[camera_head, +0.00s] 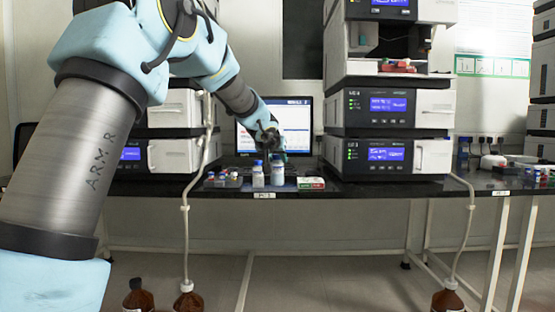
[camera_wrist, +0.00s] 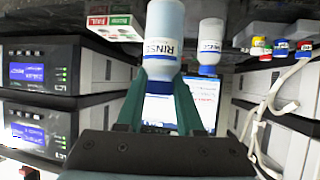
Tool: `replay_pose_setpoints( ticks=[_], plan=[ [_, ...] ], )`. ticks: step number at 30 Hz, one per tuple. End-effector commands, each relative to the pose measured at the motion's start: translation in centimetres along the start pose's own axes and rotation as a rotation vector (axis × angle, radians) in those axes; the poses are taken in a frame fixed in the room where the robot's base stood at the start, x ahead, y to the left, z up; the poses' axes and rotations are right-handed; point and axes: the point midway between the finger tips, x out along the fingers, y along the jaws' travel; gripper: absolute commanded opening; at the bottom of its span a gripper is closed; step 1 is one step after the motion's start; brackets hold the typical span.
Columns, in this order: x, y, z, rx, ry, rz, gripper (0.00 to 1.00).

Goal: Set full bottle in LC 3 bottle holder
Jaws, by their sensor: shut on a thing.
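My gripper (camera_head: 274,150) is shut on the blue cap of a white RINSE bottle (camera_head: 277,174), near the bench's front edge. In the wrist view, which looks upside down, the green fingers (camera_wrist: 160,82) flank the cap and the bottle (camera_wrist: 163,35) fills the middle. The bottle looks upright; whether it touches the bench I cannot tell. A second white bottle with a blue cap (camera_head: 258,178) stands just left of it and also shows in the wrist view (camera_wrist: 211,40). No module can be surely read as LC 3, and its holder cannot be picked out.
Instrument stacks stand right (camera_head: 388,112) and left (camera_head: 176,108). The right stack has an open bay (camera_head: 385,45) with small red items. A red-and-green box (camera_head: 311,183) is on the right, small vials (camera_head: 221,180) on the left.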

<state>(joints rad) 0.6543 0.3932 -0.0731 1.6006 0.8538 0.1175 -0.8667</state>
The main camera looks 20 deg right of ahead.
Motion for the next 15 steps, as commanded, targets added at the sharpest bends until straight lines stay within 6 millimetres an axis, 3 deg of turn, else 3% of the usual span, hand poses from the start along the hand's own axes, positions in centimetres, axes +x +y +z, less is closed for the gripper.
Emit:
replay_pose_setpoints(
  ticks=[15],
  plan=[
    [-0.3,-1.1,2.1,-0.008,-0.001,-0.021,0.03]
  ],
)
